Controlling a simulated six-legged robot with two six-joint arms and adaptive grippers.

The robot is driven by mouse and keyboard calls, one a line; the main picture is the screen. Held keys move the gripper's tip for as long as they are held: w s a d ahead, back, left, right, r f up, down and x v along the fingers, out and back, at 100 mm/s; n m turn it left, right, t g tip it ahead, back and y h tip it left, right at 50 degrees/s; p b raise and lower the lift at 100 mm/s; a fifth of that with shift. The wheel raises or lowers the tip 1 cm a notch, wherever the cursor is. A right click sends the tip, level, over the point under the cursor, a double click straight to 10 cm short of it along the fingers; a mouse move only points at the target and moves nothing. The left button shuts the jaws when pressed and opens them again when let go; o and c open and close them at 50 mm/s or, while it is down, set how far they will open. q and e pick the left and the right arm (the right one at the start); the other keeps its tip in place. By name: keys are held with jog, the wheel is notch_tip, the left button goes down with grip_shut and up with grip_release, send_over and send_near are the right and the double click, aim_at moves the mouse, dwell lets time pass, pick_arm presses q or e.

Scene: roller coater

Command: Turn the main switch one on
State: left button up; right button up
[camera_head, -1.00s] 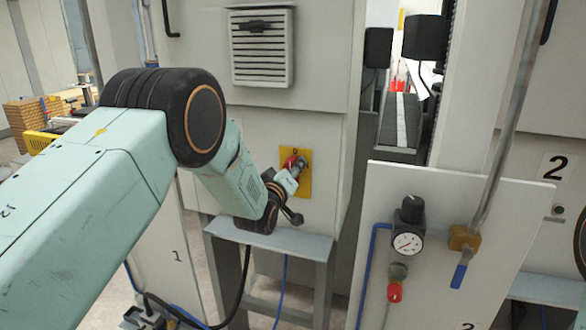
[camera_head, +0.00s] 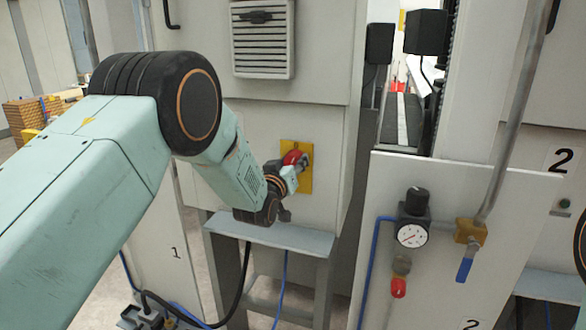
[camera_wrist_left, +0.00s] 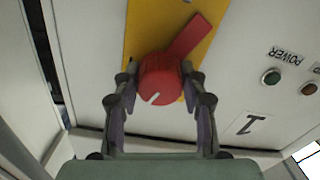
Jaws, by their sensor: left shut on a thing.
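The main switch one is a red rotary knob with a red handle on a yellow plate. In the head view the red knob (camera_head: 291,157) sits on the yellow plate (camera_head: 306,180) on the grey cabinet, partly hidden by my left gripper (camera_head: 300,163). In the left wrist view the knob (camera_wrist_left: 160,80) lies between the two fingers of my left gripper (camera_wrist_left: 160,82), which touch it on both sides. A white mark shows on the knob's lower left. Its red handle points to the upper right there. My right gripper is not in view.
A grey stand (camera_head: 270,236) is below the switch. A panel with a gauge (camera_head: 411,234), blue hose and pipe stands to the right. In the wrist view, a green power button (camera_wrist_left: 271,77) and a red one (camera_wrist_left: 309,89) are right of the switch.

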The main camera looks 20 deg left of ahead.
pick_arm(q)
jog(key=m, duration=0.1)
jog(key=m+b, duration=0.1)
jog(key=m, duration=0.1)
jog(key=shift+w+r+m+b, duration=0.1)
jog(key=shift+r+m+b, duration=0.2)
jog(key=m+b, duration=0.1)
jog(key=m, duration=0.2)
jog(key=shift+m, duration=0.3)
jog(key=m+b, duration=0.2)
jog(key=m, duration=0.3)
jog(key=shift+r+m, duration=0.15)
jog(key=shift+m, duration=0.55)
jog(key=o, duration=1)
jog(key=shift+o, duration=0.7)
jog(key=shift+f, duration=0.2)
